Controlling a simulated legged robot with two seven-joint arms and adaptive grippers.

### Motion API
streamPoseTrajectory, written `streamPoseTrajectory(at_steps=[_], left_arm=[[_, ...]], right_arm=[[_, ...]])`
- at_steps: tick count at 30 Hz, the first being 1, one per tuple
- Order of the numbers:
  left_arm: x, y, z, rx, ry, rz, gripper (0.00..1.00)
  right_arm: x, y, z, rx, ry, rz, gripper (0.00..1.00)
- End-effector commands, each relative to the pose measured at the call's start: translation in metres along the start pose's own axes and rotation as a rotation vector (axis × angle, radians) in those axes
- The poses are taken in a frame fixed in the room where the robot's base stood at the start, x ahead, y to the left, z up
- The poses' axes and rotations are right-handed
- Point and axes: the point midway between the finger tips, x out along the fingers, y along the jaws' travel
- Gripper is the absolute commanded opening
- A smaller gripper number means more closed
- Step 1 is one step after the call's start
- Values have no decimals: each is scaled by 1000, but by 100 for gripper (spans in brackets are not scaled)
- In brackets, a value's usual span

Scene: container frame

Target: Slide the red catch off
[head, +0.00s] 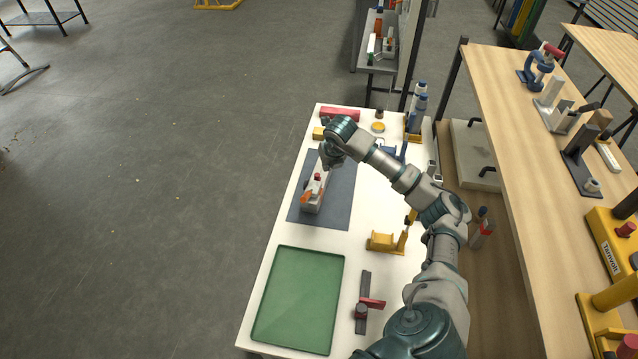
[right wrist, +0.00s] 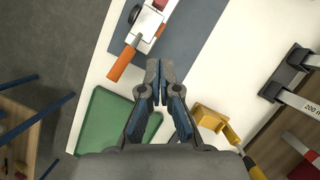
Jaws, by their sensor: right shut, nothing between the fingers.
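A pale block-like device (head: 313,193) lies on the dark grey mat (head: 339,195). It carries a small red part (head: 317,177), which looks like the catch, and an orange handle (head: 305,198). In the right wrist view the device (right wrist: 146,22) is at the top, with its orange handle (right wrist: 122,62) pointing down-left. A little red (right wrist: 160,4) shows at the top edge. My right gripper (right wrist: 159,72) is shut and empty, apart from the handle in that picture. In the head view the right gripper (head: 329,164) is by the device's far end, its fingers mostly hidden. My left gripper is out of view.
A green tray (head: 297,299) lies at the near end of the white table. A yellow holder (head: 382,242) and a dark clamp with red parts (head: 364,306) stand right of it. Red, yellow and blue items crowd the far end. A wooden bench (head: 510,150) stands right.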

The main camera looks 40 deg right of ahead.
Motion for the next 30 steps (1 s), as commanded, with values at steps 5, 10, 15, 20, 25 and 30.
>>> streamPoseTrajectory(at_steps=[5,10,15,20,25,30], left_arm=[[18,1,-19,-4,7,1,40],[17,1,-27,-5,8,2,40],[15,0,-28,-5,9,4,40],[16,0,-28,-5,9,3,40],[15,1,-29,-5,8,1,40],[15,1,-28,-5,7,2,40]], right_arm=[[36,0,-15,-2,10,-4,0],[46,0,-19,-2,12,-5,0],[64,3,-19,-3,14,-6,0],[98,2,-20,-2,15,-6,0],[136,0,-20,-1,14,-3,0],[149,0,2,2,11,-2,0]])
